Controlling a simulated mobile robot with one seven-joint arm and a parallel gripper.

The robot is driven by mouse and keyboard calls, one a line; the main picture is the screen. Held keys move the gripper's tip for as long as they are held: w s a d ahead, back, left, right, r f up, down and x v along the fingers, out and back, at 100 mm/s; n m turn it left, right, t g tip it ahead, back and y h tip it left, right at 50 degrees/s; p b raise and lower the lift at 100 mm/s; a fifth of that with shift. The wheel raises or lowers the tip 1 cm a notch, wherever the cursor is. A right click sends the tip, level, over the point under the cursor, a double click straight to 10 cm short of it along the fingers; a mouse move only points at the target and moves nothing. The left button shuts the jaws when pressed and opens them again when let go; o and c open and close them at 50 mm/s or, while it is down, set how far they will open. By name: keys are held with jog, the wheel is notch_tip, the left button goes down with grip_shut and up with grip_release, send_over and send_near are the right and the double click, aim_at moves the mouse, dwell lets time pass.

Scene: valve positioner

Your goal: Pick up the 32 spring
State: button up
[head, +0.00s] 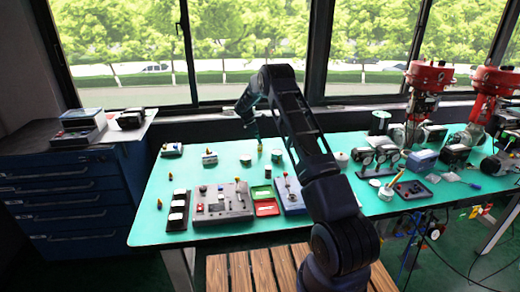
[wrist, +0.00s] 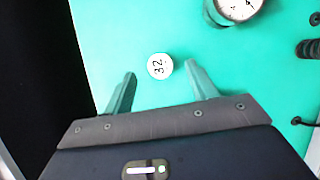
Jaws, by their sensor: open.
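The 32 spring (wrist: 160,66) shows in the wrist view as a round white top marked "32" on the green tabletop. My gripper (wrist: 161,73) is open, with one finger to the left of the spring and one to the right. There is a gap on both sides, and I see no contact. The spring's sides are hidden from above, and its height below the fingertips cannot be told. In the head view my gripper (head: 258,136) points down over the back middle of the table; I cannot make out the number 32 there.
A round white gauge (wrist: 238,8) lies beyond the spring in the wrist view. Dark fittings (wrist: 308,48) lie at right. In the head view, a grey control box (head: 222,203), a red tray (head: 266,208) and red-topped valves (head: 429,77) stand on the green table (head: 150,225).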

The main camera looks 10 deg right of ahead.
aim_at(260, 147)
jog(key=shift+a+x, duration=0.15)
jog(key=shift+x, duration=1.15)
jog(key=shift+a+x, duration=0.1)
jog(key=shift+x, duration=1.2)
jog(key=c, duration=1.1)
